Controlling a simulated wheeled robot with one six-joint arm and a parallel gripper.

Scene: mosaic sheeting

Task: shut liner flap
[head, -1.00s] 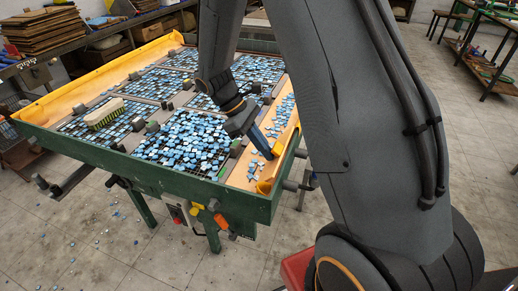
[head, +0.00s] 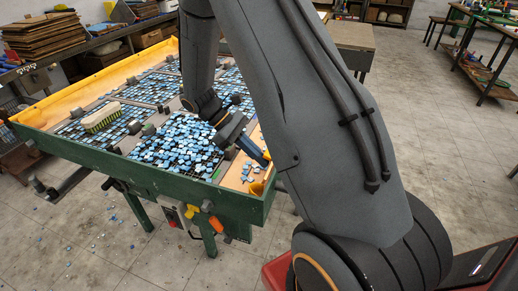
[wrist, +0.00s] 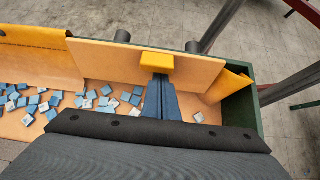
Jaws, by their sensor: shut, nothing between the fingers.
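In the wrist view, the liner flap (wrist: 110,60) is a flat tan panel along the far side of the trough, with a yellow block (wrist: 157,62) on its upper edge. My gripper (wrist: 159,82) is shut and empty, its blue fingers pointing at the panel just below the block. I cannot tell whether the fingertips touch it. In the head view my gripper (head: 263,160) is over the right end of the green-framed table (head: 150,178). My arm hides most of the flap there.
Loose blue and white tiles (wrist: 40,100) lie on the trough floor. Orange liner (wrist: 228,86) stands folded beside the green end wall (wrist: 240,108). A brush (head: 102,117) rests on the tile grids at left. Tile bits lie on the floor.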

